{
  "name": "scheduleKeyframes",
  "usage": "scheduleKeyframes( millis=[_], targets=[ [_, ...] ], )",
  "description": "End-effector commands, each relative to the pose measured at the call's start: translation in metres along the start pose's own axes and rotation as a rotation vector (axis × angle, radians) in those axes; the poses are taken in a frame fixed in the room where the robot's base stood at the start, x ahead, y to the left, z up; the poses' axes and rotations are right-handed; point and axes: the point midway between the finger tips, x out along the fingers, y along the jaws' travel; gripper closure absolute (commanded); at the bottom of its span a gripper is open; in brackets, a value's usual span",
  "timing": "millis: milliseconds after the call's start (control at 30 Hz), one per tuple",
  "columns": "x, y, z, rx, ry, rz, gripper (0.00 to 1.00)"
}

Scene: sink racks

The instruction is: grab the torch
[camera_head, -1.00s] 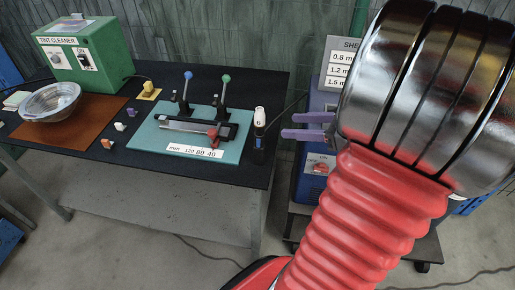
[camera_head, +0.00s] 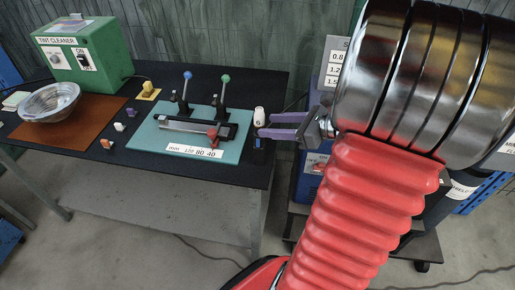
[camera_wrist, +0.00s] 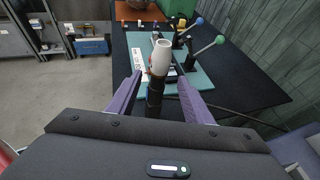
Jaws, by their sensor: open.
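The torch (camera_head: 259,115) stands upright on the right end of the dark table, with a white top and a dark body. My gripper (camera_head: 262,126) has two purple fingers, open, reaching from the right to the torch; in this view they cover part of its body. In the wrist view the torch (camera_wrist: 161,57) stands between the two open fingers (camera_wrist: 160,78), one on each side. Whether either finger touches it I cannot tell.
A teal board (camera_head: 166,139) with a clamp fixture and two levers, blue-knobbed and green-knobbed, lies left of the torch. Farther left are small blocks, a metal bowl (camera_head: 47,103) and a green cleaner box (camera_head: 88,50). A cart with a machine (camera_head: 307,185) stands at the right.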

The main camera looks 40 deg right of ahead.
Motion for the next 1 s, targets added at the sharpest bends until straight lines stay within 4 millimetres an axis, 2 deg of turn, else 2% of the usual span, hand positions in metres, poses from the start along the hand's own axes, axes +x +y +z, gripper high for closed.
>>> scheduleKeyframes(
  millis=[167, 533, 1000],
  targets=[
    [0.011, 0.001, 0.0, 0.001, 0.0, 0.003, 0.54],
    [0.05, 0.003, -0.001, 0.0, 0.0, 0.003, 0.54],
    [0.052, 0.003, -0.001, 0.0, 0.0, 0.001, 0.54]
  ],
)
